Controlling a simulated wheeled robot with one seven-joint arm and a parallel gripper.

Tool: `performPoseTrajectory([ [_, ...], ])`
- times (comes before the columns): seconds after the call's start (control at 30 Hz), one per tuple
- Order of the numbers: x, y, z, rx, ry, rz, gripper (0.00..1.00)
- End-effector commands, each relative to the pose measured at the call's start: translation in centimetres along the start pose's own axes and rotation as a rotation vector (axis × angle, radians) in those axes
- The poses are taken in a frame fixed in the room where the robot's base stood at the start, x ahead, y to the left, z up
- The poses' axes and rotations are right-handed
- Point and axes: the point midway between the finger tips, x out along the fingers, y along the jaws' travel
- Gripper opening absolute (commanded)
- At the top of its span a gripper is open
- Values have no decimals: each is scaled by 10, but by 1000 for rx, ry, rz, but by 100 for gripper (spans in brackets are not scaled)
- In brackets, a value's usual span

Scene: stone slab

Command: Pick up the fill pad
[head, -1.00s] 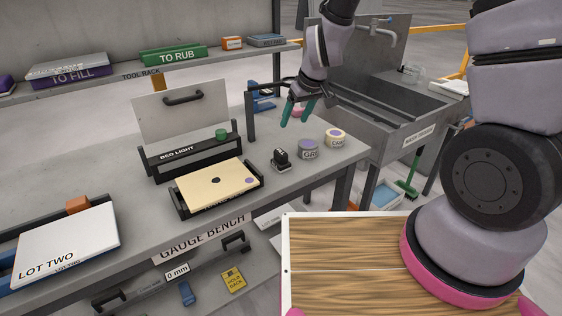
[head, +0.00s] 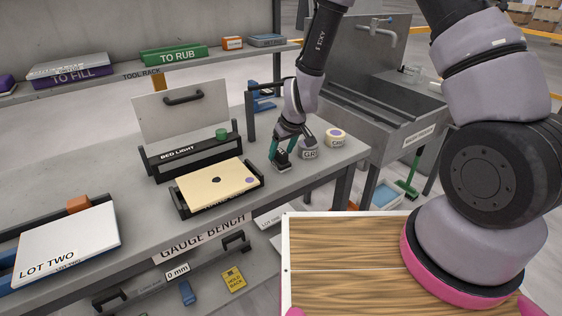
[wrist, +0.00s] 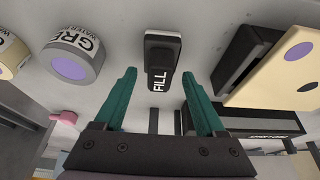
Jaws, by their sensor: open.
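The fill pad is a small black block (wrist: 161,52) with white FILL lettering, on the grey bench top. In the wrist view it lies just beyond and between the tips of my open gripper (wrist: 158,80), whose two green fingers are spread and empty. In the head view my gripper (head: 281,152) is low over the bench at the pad (head: 283,167), and the fingers partly cover it. I cannot tell whether they touch it.
A round tub marked GRE (head: 308,152) stands close right of the pad, with another tub (head: 336,137) beyond. A cream plate (head: 216,185) in a black holder lies to the left. The bed light (head: 190,157) stands behind the plate.

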Motion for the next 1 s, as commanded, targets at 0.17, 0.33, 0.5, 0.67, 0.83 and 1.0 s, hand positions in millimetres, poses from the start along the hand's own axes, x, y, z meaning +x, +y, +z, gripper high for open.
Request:
performPoseTrajectory([
  [0.17,11,0,0,0,0,0,72],
  [0.33,11,0,0,0,0,0,72],
  [0.5,10,0,0,0,0,0,15],
  [0.67,10,0,0,0,1,0,0],
  [0.83,10,0,-1,0,1,0,0],
  [1.0,2,0,-5,-3,4,2,0],
])
